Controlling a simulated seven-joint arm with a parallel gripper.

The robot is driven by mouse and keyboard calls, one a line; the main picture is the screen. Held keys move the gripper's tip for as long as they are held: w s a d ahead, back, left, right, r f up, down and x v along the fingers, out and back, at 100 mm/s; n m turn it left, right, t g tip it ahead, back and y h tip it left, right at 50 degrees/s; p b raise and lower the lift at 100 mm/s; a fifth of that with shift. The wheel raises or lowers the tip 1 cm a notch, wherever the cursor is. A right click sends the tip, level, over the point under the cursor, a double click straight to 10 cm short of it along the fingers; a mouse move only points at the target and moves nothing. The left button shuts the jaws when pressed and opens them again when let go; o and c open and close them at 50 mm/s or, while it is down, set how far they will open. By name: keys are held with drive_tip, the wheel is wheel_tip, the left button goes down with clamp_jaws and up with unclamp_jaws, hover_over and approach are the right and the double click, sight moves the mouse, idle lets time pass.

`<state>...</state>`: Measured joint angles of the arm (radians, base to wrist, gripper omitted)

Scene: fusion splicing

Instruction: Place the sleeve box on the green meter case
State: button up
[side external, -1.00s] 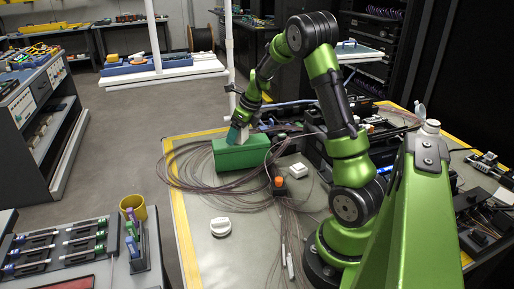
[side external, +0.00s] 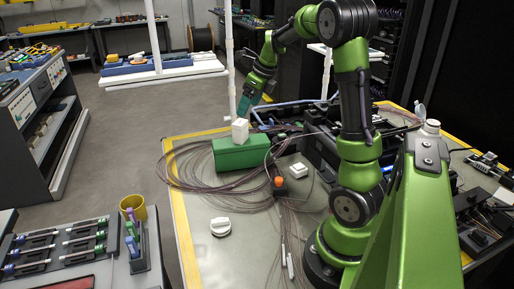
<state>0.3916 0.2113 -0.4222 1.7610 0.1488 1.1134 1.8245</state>
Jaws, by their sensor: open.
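The green meter case (side external: 240,154) lies on the table in the side external view, with coiled cable around it. A small white box (side external: 240,130), which looks like the sleeve box, rests upright on top of the case, towards its far left part. My gripper (side external: 243,113) is open and empty. It is just above the white box, tilted down towards it, and appears apart from it. The fine gap between the fingers is too small to make out.
Another small white box (side external: 299,170) and an orange-topped black item (side external: 279,185) are right of the case. A white round part (side external: 220,227) lies near the table's left front. Loose brown cable (side external: 190,170) spreads around the case. The front left tabletop is mostly clear.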

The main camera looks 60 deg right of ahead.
drive_tip(key=s+a+r+n+t+y, duration=0.1)
drive_tip(key=a+r+n, duration=0.2)
drive_tip(key=a+n, duration=0.45)
drive_tip(key=s+a+r+n+t, duration=0.1)
drive_tip(key=s+a+r+n, duration=0.1)
drive_tip(key=a+n, duration=0.6)
drive_tip(key=s+a+n, duration=0.4)
drive_tip(key=a+n, duration=0.3)
drive_tip(key=n, duration=0.1)
drive_tip(key=s+a+f+n+y, duration=0.1)
drive_tip(key=s+a+n, duration=0.4)
drive_tip(key=a+n, duration=0.2)
drive_tip(key=shift+a+f+n+t, duration=0.15)
drive_tip(key=shift+f+n+t, duration=0.2)
drive_tip(key=shift+n, duration=0.4)
